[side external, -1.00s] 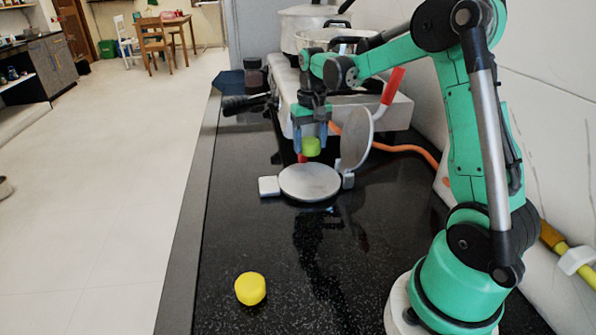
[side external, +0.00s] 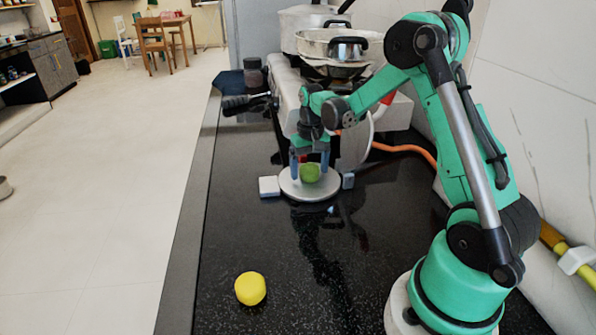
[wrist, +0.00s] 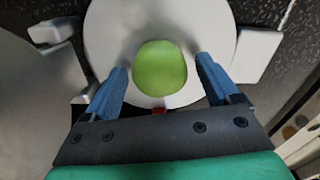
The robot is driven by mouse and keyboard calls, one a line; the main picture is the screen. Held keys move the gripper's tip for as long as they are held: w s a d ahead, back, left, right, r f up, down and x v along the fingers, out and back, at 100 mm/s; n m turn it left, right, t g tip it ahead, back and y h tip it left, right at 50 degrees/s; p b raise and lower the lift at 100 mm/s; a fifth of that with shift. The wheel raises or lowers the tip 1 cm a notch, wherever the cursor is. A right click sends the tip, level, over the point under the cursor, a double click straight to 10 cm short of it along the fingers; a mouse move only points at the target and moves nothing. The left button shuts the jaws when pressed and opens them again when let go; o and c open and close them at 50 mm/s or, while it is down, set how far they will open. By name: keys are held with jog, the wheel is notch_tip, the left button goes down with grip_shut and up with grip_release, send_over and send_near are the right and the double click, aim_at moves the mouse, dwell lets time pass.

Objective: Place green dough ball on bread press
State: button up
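The green dough ball (side external: 310,173) rests on the round grey plate of the bread press (side external: 311,194), near its middle. The wrist view also shows the ball (wrist: 160,67) on the pale plate (wrist: 110,25). My gripper (side external: 310,168) is low over the plate with its blue fingers spread. In the wrist view my gripper (wrist: 162,80) has one finger on each side of the ball, with clear gaps to it. The raised round lid of the press (side external: 357,145) stands behind the gripper, partly hidden by it.
A yellow dough ball (side external: 250,288) lies on the black counter toward the front left. Behind the press is a stove with a pot (side external: 342,45). An orange hose (side external: 405,149) runs behind the press to the right. The counter's front middle is clear.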

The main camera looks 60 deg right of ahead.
aim_at(309, 175)
dwell(0.3)
notch_tip(309, 175, up, 11)
jog(key=s+a+n+t, duration=0.3)
jog(key=a, duration=0.6)
jog(key=s+a+n+t, duration=0.3)
jog(key=s+a+t, duration=0.1)
jog(key=a, duration=0.5)
jog(key=shift+s+n, duration=0.3)
jog(key=shift+n, duration=0.1)
